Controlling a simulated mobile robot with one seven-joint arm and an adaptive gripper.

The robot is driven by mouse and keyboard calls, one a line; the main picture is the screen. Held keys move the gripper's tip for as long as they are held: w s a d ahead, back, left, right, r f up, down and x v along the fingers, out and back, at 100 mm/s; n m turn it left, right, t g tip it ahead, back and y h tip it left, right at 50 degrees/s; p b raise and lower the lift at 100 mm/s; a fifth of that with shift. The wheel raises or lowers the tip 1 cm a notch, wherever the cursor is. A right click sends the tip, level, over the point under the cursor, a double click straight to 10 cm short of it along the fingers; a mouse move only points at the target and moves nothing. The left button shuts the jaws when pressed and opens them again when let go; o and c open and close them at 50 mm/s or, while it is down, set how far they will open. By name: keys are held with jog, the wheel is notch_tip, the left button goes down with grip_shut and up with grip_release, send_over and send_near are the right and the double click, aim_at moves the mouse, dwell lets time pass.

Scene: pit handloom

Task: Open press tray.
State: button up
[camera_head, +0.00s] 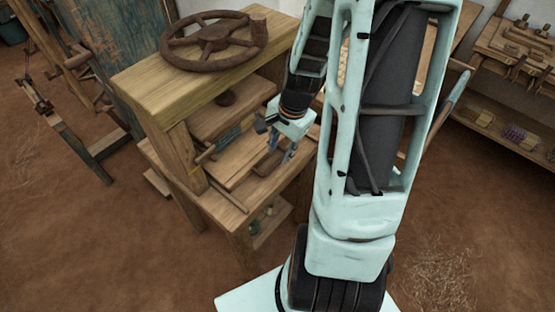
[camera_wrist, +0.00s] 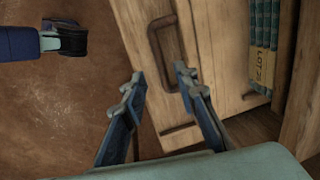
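The press tray (camera_head: 232,165) is a flat wooden board low in the opening of a wooden press (camera_head: 180,85). In the wrist view its pale wood (camera_wrist: 222,50) fills the middle. My gripper (camera_head: 279,154) points down at the right front of the press, near the tray. In the wrist view my gripper (camera_wrist: 159,78) is open, its two fingers apart with nothing held, the handle just beyond the fingertips.
A rusty handwheel (camera_head: 214,40) lies on the press top. Teal stacked material with a "LOT" label (camera_wrist: 263,65) sits beside the tray wood. A shelf unit (camera_head: 510,95) stands at the right, wooden frames (camera_head: 75,130) at the left. The earth floor (camera_head: 110,245) in front is clear.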

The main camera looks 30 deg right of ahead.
aim_at(276, 163)
jog(key=shift+w+a+f+b, duration=0.1)
jog(key=shift+w+f+b, duration=0.15)
jog(key=shift+f, duration=1.1)
jog(key=shift+w+a+f+b, duration=0.1)
jog(key=shift+w+f, duration=0.15)
jog(key=shift+f, duration=1.1)
grip_shut()
